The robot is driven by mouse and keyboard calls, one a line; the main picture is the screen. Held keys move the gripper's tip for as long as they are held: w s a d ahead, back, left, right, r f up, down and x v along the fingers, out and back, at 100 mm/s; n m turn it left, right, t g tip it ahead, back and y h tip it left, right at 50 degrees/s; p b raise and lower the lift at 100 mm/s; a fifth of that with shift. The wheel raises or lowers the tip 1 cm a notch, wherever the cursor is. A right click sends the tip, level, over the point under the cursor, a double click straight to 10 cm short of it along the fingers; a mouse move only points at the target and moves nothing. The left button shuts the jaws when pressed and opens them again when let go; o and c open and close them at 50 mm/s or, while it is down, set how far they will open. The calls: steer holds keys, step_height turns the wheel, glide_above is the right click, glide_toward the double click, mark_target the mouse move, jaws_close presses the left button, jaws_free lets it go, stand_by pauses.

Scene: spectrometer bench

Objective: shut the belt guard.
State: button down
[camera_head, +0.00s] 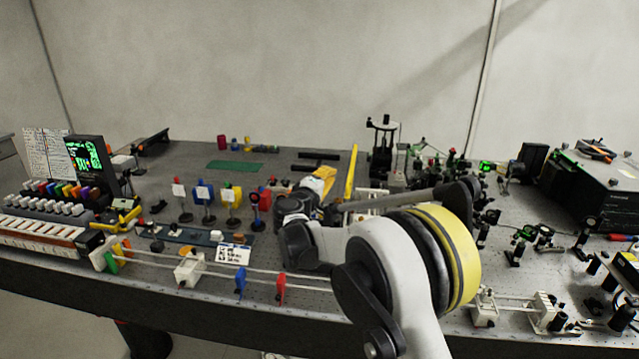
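A yellow bar (351,172) stands upright behind my arm and looks like the raised belt guard. Its lower end is close to a pale slatted unit (372,195), which my arm partly covers. I cannot tell how the bar joins that unit. My arm fills the lower middle of the view and bends left over the table. The dark end of my arm (296,208) is left of the yellow bar and appears apart from it. A yellow-and-white piece (320,182) shows just behind this end. I cannot make out my gripper's fingers or anything held in them.
Labelled coloured stands (205,200) are left of my arm. White rails with a blue clip (240,283) and a red clip (280,289) run along the front edge. Optics and a dark box (597,190) crowd the right. Bare tabletop (195,155) shows at the back left.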

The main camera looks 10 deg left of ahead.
steer(key=shift+s+d+f, duration=0.15)
steer(key=shift+d, duration=1.2)
steer(key=shift+d, duration=0.1)
